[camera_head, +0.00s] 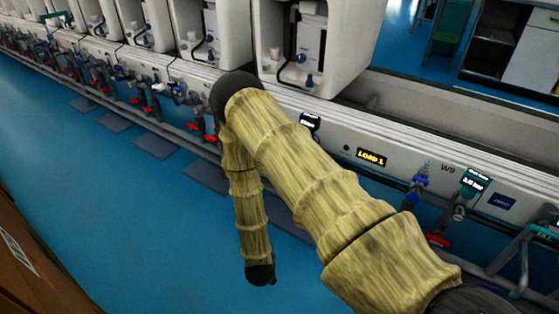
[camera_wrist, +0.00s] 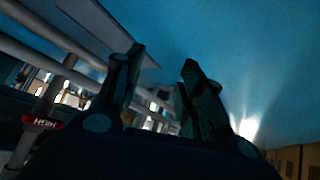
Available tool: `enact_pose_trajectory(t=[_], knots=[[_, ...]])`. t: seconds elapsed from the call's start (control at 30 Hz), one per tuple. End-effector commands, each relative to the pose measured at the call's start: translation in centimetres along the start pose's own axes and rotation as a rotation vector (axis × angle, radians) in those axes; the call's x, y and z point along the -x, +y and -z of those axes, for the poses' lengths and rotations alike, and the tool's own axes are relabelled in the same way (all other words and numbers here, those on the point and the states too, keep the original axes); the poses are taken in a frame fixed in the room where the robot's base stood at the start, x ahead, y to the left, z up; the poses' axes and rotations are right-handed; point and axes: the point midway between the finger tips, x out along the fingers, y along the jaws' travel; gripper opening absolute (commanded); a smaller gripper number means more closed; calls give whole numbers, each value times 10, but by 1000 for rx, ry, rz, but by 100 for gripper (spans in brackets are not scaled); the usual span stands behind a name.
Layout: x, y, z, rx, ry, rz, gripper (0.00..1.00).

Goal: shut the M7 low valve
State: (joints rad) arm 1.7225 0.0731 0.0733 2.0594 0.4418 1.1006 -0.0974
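My gripper (camera_wrist: 163,62) shows in the wrist view with its two dark fingers apart and nothing between them. A red handle marked HIGH (camera_wrist: 42,122) is at the left of that view, beside the gripper and apart from the fingers. In the head view my arm bends over the bench front and hangs down over the blue floor; its end is dark and small. Red valve handles (camera_head: 195,137) show on the bench front just left of my arm. No M7 label can be read, and I cannot tell which handle is the M7 low valve. My arm hides part of the bench front.
A W9 station (camera_head: 448,169) with a blue-handled valve (camera_head: 420,181) and a red handle (camera_head: 438,241) is at the right. A brown box (camera_head: 30,260) is at lower left. The blue floor (camera_head: 130,215) between is open.

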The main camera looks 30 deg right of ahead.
Motion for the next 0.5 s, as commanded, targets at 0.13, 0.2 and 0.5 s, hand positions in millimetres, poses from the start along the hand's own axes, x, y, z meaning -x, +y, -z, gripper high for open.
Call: enact_pose_trajectory(t=[0.13,0.2,0.5], knots=[[-43,5,110,-147,293,-183,39],[-52,13,154,-214,411,-280,39],[-47,49,258,-404,691,-616,39]])
